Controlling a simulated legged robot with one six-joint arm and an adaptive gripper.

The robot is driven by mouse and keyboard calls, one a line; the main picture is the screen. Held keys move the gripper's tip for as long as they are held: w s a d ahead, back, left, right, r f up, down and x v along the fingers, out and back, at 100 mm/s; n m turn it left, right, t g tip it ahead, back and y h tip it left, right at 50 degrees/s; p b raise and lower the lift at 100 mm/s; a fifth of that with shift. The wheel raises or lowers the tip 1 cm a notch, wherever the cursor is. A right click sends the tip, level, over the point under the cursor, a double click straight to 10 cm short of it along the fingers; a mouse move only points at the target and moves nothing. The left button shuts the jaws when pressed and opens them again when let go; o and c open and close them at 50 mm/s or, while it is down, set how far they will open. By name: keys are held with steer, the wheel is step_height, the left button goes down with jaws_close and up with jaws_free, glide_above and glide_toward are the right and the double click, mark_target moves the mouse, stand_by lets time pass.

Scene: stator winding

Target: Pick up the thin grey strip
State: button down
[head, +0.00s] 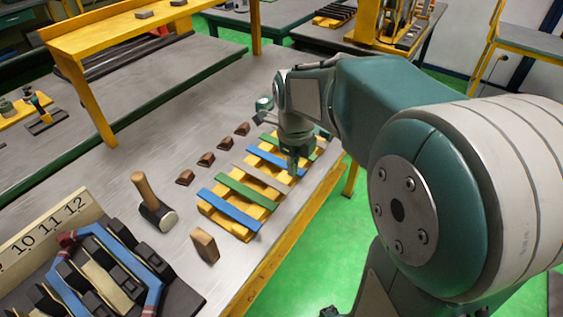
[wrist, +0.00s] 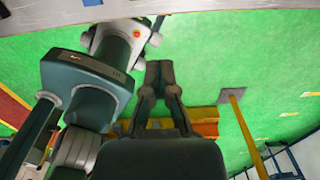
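The thin grey strip (head: 262,178) lies across a yellow slatted rack (head: 240,232) in the head view, between a green strip (head: 246,191) and a blue strip (head: 269,163). My gripper (head: 294,170) points down over the right end of that blue strip, above and to the right of the grey strip. Whether it touches the rack or a strip cannot be told. In the wrist view the fingertips of my gripper (wrist: 159,66) are together, with nothing visible between them. The grey strip cannot be made out in the wrist view.
Several small brown blocks (head: 205,159) lie in a row left of the rack. A mallet (head: 155,204), a wooden block (head: 205,245) and a blue-framed fixture (head: 112,262) stand nearer. Bare metal tabletop (head: 150,165) lies left of the blocks.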

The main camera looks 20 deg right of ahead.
steer(key=shift+s+d+r, duration=0.1)
steer(key=shift+s, duration=0.15)
steer(key=shift+c, duration=1.4)
jaws_free()
